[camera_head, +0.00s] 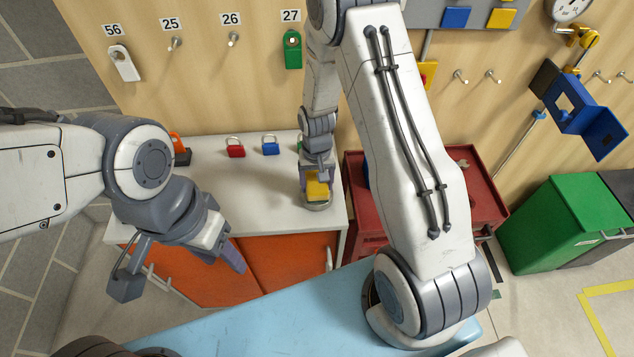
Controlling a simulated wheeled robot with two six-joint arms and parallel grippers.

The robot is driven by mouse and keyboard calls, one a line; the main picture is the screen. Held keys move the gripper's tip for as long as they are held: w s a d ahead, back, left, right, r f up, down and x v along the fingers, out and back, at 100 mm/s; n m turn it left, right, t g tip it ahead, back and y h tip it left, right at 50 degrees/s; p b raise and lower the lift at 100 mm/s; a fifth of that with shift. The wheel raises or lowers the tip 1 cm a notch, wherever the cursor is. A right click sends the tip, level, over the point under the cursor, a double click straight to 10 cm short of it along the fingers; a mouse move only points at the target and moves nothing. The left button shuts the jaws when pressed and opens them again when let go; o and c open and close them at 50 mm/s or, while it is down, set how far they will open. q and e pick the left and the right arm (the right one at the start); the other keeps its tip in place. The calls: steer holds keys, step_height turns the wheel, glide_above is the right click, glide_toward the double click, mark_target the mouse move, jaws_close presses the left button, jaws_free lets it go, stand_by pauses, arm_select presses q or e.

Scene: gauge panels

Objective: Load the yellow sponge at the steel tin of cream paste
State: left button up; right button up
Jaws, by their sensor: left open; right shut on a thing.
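The yellow sponge (317,187) is in my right gripper (315,178), which is shut on it above the white worktop's right end. The steel tin (318,206) stands on the worktop directly under the sponge, and only its lower rim and side show. The sponge covers the tin's opening, so I cannot see the cream paste or tell how deep the sponge sits. My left gripper (180,270) is open and empty, in front of the orange cabinet doors at the left.
Red (235,149) and blue (270,147) padlocks stand on the white worktop (225,185). A red tool cart (485,200) is to the right of it, and a green bin (550,225) farther right. A light blue surface (270,330) lies in front. Numbered hooks line the wooden wall.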

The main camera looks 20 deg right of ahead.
mark_target(317, 182)
arm_select(q)
steer(key=shift+f+b, duration=0.4)
arm_select(e)
steer(key=shift+f, duration=0.55)
stand_by(0.8)
steer(key=shift+r+p, duration=2.85)
steer(key=shift+r, duration=0.75)
arm_select(q)
step_height(317, 182, up, 6)
steer(key=shift+f, duration=0.25)
arm_select(e)
steer(key=shift+s+d+f, duration=0.1)
